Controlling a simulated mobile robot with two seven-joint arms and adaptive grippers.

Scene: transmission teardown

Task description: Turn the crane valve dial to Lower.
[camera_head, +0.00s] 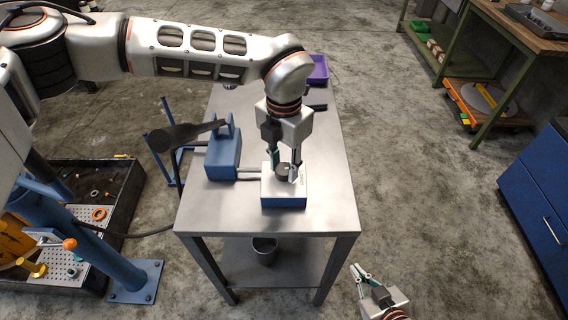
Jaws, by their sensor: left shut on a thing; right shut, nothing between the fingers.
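The crane valve is a blue box with a pale top plate (284,201) on the metal table. Its small dark dial (283,170) stands on the top plate. My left gripper (285,174) points down over the box and is shut on the dial. The gripper's fingers partly cover the dial, and the labels and its setting are too small to read. My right gripper (361,272) is low at the bottom of the view, right of the table, shut and empty.
A blue pump unit (223,153) with a dark handle stands left of the valve box, joined by hoses. A purple bin (318,70) is at the table's far end. A blue crane post (110,262) and a parts tray stand at left. The table's right side is clear.

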